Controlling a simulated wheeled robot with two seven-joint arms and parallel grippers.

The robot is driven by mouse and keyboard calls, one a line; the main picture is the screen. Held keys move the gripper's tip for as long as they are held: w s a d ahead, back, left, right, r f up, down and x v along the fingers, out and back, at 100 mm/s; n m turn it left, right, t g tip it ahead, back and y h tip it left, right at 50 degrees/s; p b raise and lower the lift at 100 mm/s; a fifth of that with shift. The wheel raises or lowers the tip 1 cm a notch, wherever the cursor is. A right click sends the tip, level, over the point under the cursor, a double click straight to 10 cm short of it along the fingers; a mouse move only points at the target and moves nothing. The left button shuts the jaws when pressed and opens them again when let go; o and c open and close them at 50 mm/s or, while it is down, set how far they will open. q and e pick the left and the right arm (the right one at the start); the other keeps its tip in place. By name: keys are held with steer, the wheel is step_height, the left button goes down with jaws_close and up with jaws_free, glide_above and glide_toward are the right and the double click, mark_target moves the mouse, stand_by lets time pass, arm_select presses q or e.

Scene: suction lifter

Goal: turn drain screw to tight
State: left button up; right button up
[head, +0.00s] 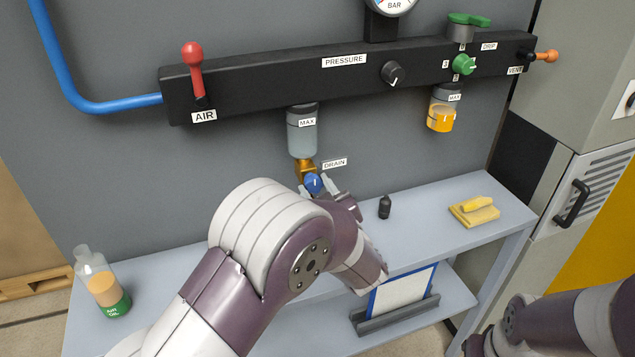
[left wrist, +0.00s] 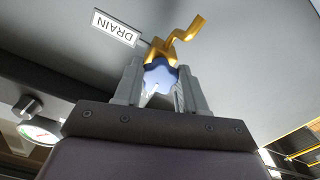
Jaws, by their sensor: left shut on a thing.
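The drain screw (head: 314,184) is a blue knob on a brass fitting (head: 305,168) below the clear bowl marked MAX (head: 302,138). The DRAIN label (head: 334,163) is just right of the fitting. My left gripper (head: 326,187) is at the screw from the front and right. In the left wrist view, the gripper's grey fingers (left wrist: 158,92) are shut on the blue screw (left wrist: 160,77), one on each side, with the brass fitting (left wrist: 172,48) beyond. A white mark shows on the knob. My right arm shows at the lower right, but its gripper is out of view.
The black manifold (head: 260,80) runs above with a red AIR lever (head: 194,68). On the grey bench (head: 230,265) are an oil bottle (head: 101,281), a small black bottle (head: 384,207) and a yellow sponge-like block (head: 474,211). A holder with a sheet (head: 400,294) is below.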

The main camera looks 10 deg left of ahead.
arm_select(q)
steer(key=shift+f+m, duration=0.1)
steer(key=shift+m, duration=0.2)
steer(key=o, duration=1.1)
steer(key=shift+c, duration=0.2)
steer(key=v, duration=1.2)
steer(key=shift+s+d+b, duration=0.2)
steer(key=shift+s+b, duration=0.1)
steer(key=shift+b, duration=0.05)
